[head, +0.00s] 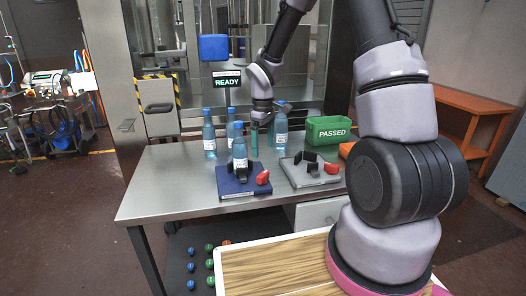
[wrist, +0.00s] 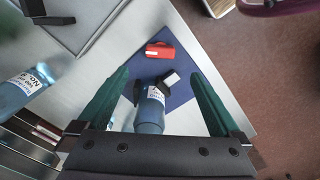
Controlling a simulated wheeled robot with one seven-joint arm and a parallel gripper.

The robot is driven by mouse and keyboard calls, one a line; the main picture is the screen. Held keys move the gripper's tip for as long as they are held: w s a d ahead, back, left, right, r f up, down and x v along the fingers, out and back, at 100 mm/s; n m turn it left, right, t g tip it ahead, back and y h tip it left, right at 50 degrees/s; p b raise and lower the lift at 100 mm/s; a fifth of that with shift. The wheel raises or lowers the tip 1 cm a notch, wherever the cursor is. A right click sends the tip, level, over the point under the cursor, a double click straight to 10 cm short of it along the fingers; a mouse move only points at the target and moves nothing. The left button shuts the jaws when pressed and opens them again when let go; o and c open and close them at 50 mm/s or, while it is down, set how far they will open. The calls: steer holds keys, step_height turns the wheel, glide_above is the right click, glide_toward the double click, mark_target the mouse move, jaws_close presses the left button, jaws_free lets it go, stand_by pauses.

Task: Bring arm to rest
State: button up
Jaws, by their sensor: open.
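My gripper (head: 261,142) is above the steel table, just behind and right of a blue bottle (head: 240,153) in the head view. Its two green fingers are spread apart in the wrist view (wrist: 160,74), with nothing held between them. The bottle, with a white label, stands in a black holder on a dark blue pad (head: 232,187). A red block (head: 263,177) lies on the same pad.
Several more blue bottles (head: 209,136) stand at the back of the table (head: 165,190). A grey pad (head: 300,180) with black parts and a red piece lies to the right.

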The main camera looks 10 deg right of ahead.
steer(key=shift+r, duration=0.1)
steer(key=s+d+r+m+t, duration=0.1)
steer(key=s+d+r+m, duration=0.15)
steer(key=r, duration=0.35)
steer(key=s+d+r+m+t, duration=0.1)
steer(key=s+r+m, duration=0.15)
steer(key=r, duration=0.45)
steer(key=s+d+r+m+t, duration=0.1)
steer(key=s+r, duration=0.2)
steer(key=r, duration=0.3)
steer(key=s+r+m+t+y, duration=0.1)
steer(key=s+r+m+t, duration=0.1)
steer(key=s+r, duration=0.3)
steer(key=s+d+r+m+t+y, duration=0.1)
steer(key=s+r+m+t, duration=0.1)
steer(key=s+r+m, duration=0.3)
steer(key=s, duration=0.4)
steer(key=shift+s+d, duration=0.25)
